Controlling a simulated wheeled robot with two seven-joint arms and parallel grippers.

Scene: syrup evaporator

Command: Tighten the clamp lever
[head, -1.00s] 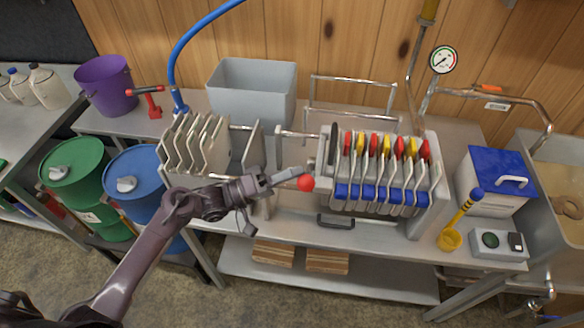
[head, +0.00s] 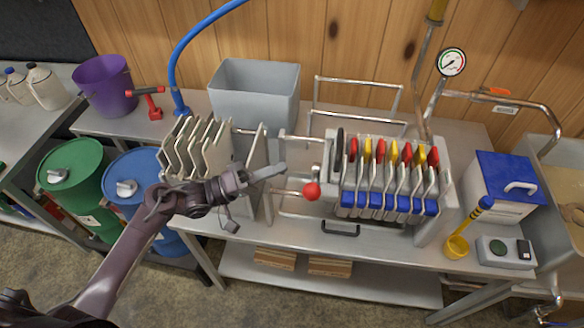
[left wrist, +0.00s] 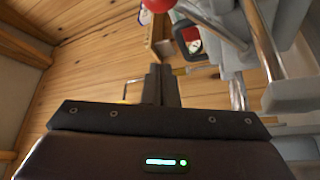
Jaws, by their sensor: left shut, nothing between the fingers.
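The clamp lever ends in a red ball knob (head: 312,191). It sticks out at the left end of the filter press (head: 392,178), just in front of its end plate. My right gripper is not in view.
Loose grey plates (head: 197,150) stand in a rack behind my left wrist. A grey tub (head: 254,98) stands at the back. A pressure gauge (head: 452,62) and pipes rise at the right. A blue-lidded box (head: 502,187) and a yellow scoop (head: 458,246) are right of the press.

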